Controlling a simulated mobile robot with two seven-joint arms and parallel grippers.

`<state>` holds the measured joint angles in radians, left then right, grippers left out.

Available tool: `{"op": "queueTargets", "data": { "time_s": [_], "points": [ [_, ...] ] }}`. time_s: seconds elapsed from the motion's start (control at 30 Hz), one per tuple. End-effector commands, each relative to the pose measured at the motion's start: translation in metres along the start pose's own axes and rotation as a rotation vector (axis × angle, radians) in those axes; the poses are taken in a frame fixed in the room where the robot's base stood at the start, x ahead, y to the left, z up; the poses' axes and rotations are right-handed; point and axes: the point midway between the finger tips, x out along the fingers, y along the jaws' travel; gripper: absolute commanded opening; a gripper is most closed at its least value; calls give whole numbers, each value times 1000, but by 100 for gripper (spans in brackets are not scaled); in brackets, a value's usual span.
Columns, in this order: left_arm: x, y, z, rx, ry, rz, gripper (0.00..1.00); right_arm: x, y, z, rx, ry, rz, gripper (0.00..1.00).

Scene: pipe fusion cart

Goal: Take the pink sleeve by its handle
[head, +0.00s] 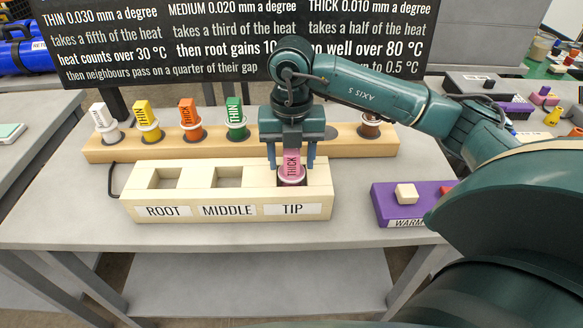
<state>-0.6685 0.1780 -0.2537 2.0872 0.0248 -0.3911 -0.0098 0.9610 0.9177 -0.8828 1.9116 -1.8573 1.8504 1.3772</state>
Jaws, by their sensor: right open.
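The pink sleeve (291,168) has a tall pink handle marked THICK. It stands upright at the TIP socket of the cream block (197,193), whose front labels read ROOT, MIDDLE and TIP. The ROOT and MIDDLE sockets look empty. My right gripper (291,163) points down from above, with one finger on each side of the pink handle. Its fingers are open; contact with the handle cannot be made out. The gripper body hides the top of the handle. My left gripper is not in view.
A wooden rack (253,147) behind the block holds a white sleeve (104,121), a yellow sleeve (145,119), an orange sleeve (190,119) and a green sleeve (236,117). A purple box (393,209) with a cream button stands at right. A black sign (150,45) rises behind.

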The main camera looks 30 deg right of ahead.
Motion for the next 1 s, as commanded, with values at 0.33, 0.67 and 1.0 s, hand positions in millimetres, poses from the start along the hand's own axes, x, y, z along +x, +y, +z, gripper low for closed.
{"op": "queueTargets", "data": {
  "time_s": [0.33, 0.67, 1.0],
  "points": [
    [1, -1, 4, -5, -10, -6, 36, 6, 0, 0, 0, 0, 0, 51],
    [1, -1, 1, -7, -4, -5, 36, 5, 0, 0, 0, 0, 1, 24],
    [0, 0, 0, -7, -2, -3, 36, 5, 0, 0, 0, 0, 1, 1]
  ]
}}
